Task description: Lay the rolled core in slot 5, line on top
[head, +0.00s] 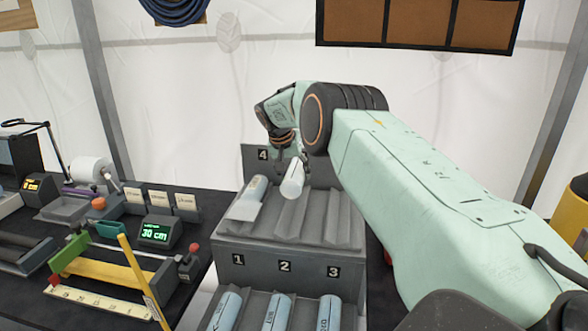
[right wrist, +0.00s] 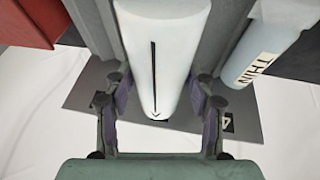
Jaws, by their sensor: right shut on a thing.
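The rolled core (head: 291,184) is a pale white cylinder at the middle of the rack's upper tier (head: 325,232). My right gripper (head: 291,160) is shut on it. In the right wrist view the core (right wrist: 165,50) lies between the two fingers (right wrist: 163,112), with a black arrow-tipped line facing the camera. I see no slot 5 label. I cannot tell whether the held core touches the groove. My left gripper is out of view.
Several blue-white cores (head: 277,312) lie in the lower tier, below labels 1, 2 and 3. The grooves right of the held core (head: 335,215) are empty.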

